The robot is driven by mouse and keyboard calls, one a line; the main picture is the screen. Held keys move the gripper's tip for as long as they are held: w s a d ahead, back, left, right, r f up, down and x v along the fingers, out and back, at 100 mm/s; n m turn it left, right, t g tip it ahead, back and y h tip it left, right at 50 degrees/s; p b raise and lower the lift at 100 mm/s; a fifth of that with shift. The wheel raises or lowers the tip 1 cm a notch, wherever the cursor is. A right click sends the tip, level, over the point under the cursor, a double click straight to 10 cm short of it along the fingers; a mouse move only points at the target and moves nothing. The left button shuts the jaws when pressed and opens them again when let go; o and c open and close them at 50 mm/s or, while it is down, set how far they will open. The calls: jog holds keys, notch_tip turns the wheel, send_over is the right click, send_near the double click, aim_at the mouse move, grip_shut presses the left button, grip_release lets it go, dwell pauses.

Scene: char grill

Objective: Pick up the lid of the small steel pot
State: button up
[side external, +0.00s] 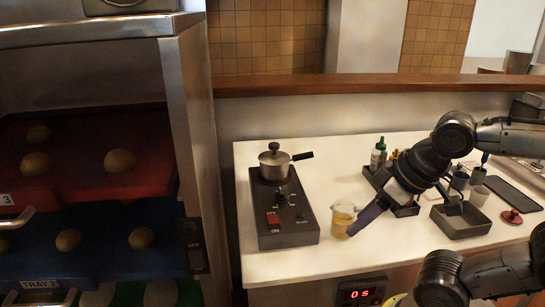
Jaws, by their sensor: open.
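The small steel pot (276,172) stands upright on the burner of a dark control box, with a black handle pointing right. Its lid (272,154) sits on top and has a black knob. My gripper (354,231) is to the right of the pot and nearer the front of the counter, apart from the pot and lid. It reaches down from the upper right, with its purple-blue finger by a beaker of yellow liquid (342,222). It is open; the gap between the fingers is hard to see from this side, and I see nothing held.
The control box (289,238) has a red switch and knobs. A bottle with a green cap (378,155) stands behind in a dark caddy. A grey tray (461,226), cups (479,195) and a red-topped item (512,217) are at right. A tray rack stands left.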

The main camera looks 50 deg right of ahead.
dwell(0.3)
jog(key=o, duration=0.4)
